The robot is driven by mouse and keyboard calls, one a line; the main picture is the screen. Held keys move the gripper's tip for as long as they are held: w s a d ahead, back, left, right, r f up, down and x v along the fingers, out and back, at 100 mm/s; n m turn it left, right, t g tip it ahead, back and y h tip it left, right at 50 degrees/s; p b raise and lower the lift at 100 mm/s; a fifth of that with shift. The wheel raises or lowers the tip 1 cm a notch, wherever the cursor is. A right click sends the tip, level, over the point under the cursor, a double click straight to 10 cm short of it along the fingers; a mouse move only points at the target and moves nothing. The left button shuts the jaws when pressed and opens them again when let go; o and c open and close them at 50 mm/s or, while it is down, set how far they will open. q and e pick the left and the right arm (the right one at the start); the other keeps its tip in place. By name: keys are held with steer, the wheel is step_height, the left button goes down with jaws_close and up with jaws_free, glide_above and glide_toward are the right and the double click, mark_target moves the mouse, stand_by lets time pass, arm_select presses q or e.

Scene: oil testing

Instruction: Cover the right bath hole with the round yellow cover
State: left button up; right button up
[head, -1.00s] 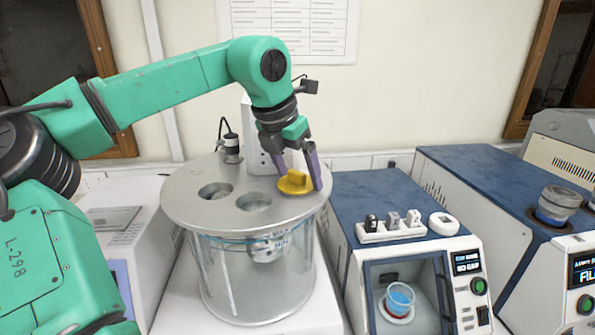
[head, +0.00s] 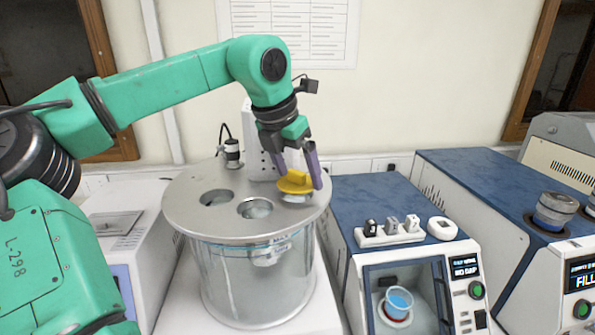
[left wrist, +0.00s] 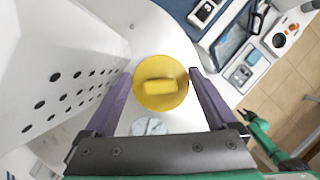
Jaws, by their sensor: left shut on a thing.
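The round yellow cover (head: 293,184), a disc with a raised bar handle, is between the fingers of my left gripper (head: 297,178). The gripper is shut on the cover's edges. In the left wrist view the cover (left wrist: 160,92) sits between the two purple fingers. The cover is just above the bath's round metal lid (head: 190,224), at its right side. Part of the right bath hole (head: 297,198) shows below the cover; the rest is hidden. The left hole (head: 217,198) and the middle hole (head: 255,208) are open. A green arm with a small dark end (left wrist: 243,115) shows in the left wrist view; its fingers are unclear.
A perforated white column (head: 260,150) stands behind the lid, close to my left gripper. A black-topped fitting (head: 232,154) rises at the lid's back. A blue-topped machine (head: 352,203) stands right of the bath, holding a cup of blue liquid (head: 399,302).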

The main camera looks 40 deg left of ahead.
mark_target(296, 171)
arm_select(q)
steer(key=shift+f+b, duration=0.6)
steer(key=shift+f, duration=0.2)
stand_by(0.4)
steer(key=o, duration=1)
steer(key=shift+p+v, duration=2)
steer(key=shift+v, duration=1.65)
steer(key=p+v, duration=0.2)
steer(key=v, duration=0.1)
steer(key=shift+s+r, duration=0.2)
steer(key=shift+r, duration=0.15)
